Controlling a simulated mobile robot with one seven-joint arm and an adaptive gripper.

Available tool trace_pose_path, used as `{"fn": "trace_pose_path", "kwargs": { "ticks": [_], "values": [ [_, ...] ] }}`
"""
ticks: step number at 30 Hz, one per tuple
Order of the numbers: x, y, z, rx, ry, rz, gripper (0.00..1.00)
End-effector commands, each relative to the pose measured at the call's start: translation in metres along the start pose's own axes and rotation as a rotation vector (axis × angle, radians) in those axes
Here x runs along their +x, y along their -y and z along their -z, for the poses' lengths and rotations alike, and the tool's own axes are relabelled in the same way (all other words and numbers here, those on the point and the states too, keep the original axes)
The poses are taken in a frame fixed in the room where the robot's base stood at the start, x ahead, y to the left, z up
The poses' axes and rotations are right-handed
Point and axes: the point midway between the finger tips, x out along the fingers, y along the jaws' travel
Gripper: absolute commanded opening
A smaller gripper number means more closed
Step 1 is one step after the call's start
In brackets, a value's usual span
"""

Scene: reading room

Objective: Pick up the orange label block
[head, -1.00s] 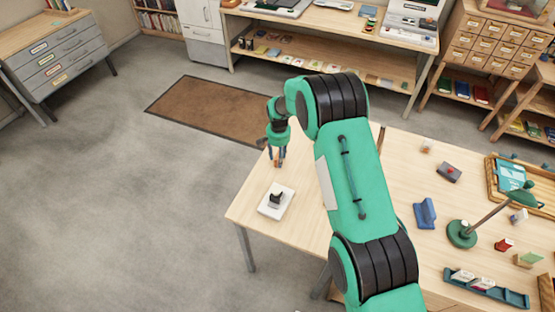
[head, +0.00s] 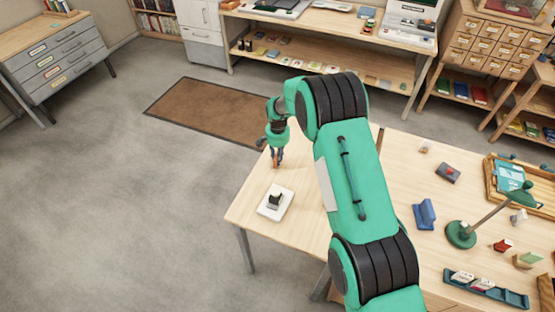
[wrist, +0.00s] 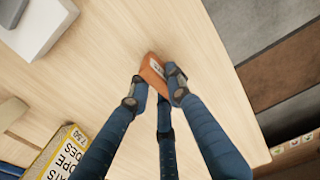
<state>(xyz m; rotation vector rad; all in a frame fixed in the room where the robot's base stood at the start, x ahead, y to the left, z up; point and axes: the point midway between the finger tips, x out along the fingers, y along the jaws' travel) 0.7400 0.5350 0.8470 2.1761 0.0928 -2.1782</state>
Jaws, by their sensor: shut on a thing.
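The orange label block (wrist: 152,70) has a pale label with dark marks on it. My gripper (wrist: 156,90) is shut on the block, with fingers against its two sides. The block sticks out past the fingertips over the pale wooden table (wrist: 110,40). In the head view my gripper (head: 276,157) is low at the far left part of the table, and the block shows only as a small orange patch. I cannot tell whether the block still touches the table.
A white base with a black-topped object (head: 275,201) stands nearer on the table. A yellow printed box (wrist: 55,153) shows in the wrist view. A blue holder (head: 425,214), a green lamp (head: 461,234) and a tray (head: 491,180) are to the right. The table edge is close to my gripper.

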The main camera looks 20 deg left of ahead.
Motion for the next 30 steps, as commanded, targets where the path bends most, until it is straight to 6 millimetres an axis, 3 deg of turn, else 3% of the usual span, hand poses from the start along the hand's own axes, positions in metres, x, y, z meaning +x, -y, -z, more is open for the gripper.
{"fn": "trace_pose_path", "kwargs": {
  "ticks": [18, 30],
  "values": [
    [-0.079, 0.0, 0.001, 0.0, -0.001, 0.001, 0.0],
    [-0.095, 0.0, 0.0, 0.0, -0.001, 0.0, 0.0]
  ]
}}
